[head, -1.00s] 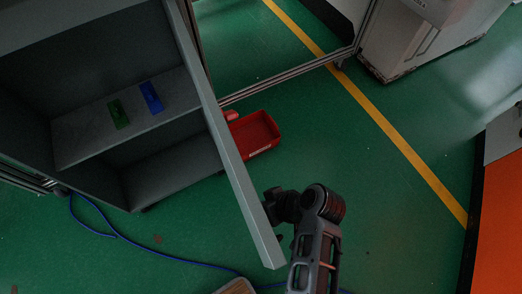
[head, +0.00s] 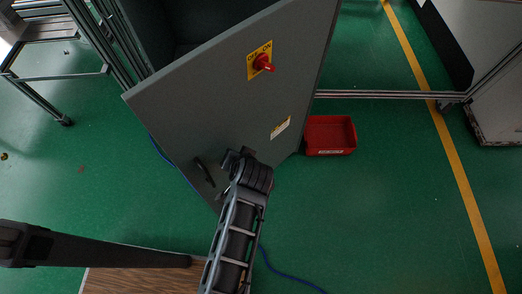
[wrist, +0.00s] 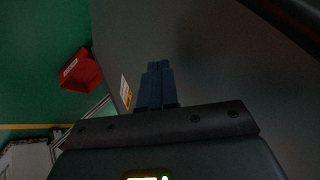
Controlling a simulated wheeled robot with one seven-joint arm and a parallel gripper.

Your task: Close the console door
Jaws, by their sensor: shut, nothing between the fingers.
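The grey console door (head: 215,110) shows its outer face in the head view. It carries a red knob (head: 264,62) on a yellow label and a black handle (head: 205,172) near its lower end. A dark gap into the console (head: 195,30) shows above the door's top edge, so the door stands part open. My gripper (head: 238,157) is at the door's outer face, right of the handle. In the wrist view my gripper's fingers (wrist: 155,72) are together and empty, pointing along the grey door (wrist: 205,60). I cannot tell whether they touch it.
A red bin (head: 330,135) lies on the green floor right of the door, below a metal frame rail (head: 380,94). A blue cable runs over the floor. A wooden surface (head: 135,281) is at the bottom.

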